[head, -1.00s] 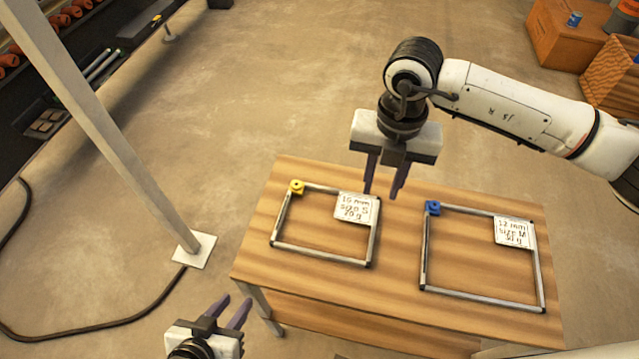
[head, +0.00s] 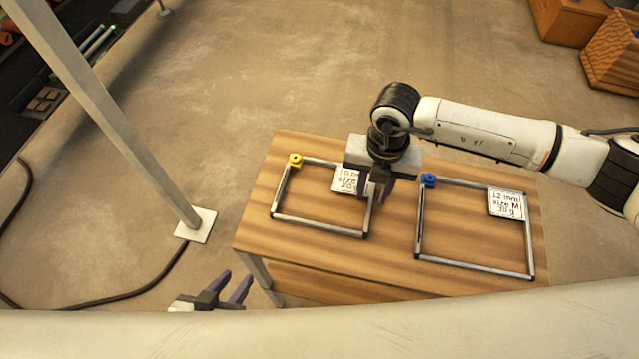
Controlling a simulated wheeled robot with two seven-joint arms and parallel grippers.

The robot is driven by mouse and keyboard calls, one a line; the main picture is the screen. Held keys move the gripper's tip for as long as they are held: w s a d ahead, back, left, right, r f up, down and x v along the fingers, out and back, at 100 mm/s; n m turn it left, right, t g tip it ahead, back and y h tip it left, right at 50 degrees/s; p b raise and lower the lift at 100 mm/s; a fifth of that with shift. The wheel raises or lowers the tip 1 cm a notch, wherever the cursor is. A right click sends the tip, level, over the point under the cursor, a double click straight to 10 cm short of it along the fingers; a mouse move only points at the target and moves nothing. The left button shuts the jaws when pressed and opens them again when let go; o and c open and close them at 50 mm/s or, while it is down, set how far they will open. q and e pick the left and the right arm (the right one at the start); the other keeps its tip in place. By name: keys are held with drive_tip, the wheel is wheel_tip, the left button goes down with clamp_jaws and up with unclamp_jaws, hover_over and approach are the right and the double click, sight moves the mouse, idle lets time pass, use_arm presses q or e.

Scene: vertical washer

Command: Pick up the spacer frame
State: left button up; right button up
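Two rectangular grey spacer frames lie flat on a wooden table (head: 300,262). The left frame (head: 315,227) has a yellow corner piece (head: 295,160) and a white label (head: 345,180) reading 10 mm, size S; the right gripper partly covers it. The right frame (head: 475,265) has a blue corner piece (head: 429,180) and a white label (head: 506,205) reading 12 mm, size M. My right gripper (head: 375,192) points down, fingers apart, over the left frame's right bar; I cannot tell if it touches. My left gripper (head: 236,284) is open and empty, left of the table's front edge.
A white post with a square foot (head: 196,225) stands left of the table. A dark cable (head: 110,292) lies on the floor. Wooden crates (head: 612,62) stand at the far right. A pale surface crosses the bottom of the view.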

clamp_jaws()
wheel_tip(320, 180, up, 10)
drive_tip(key=shift+b, duration=0.35)
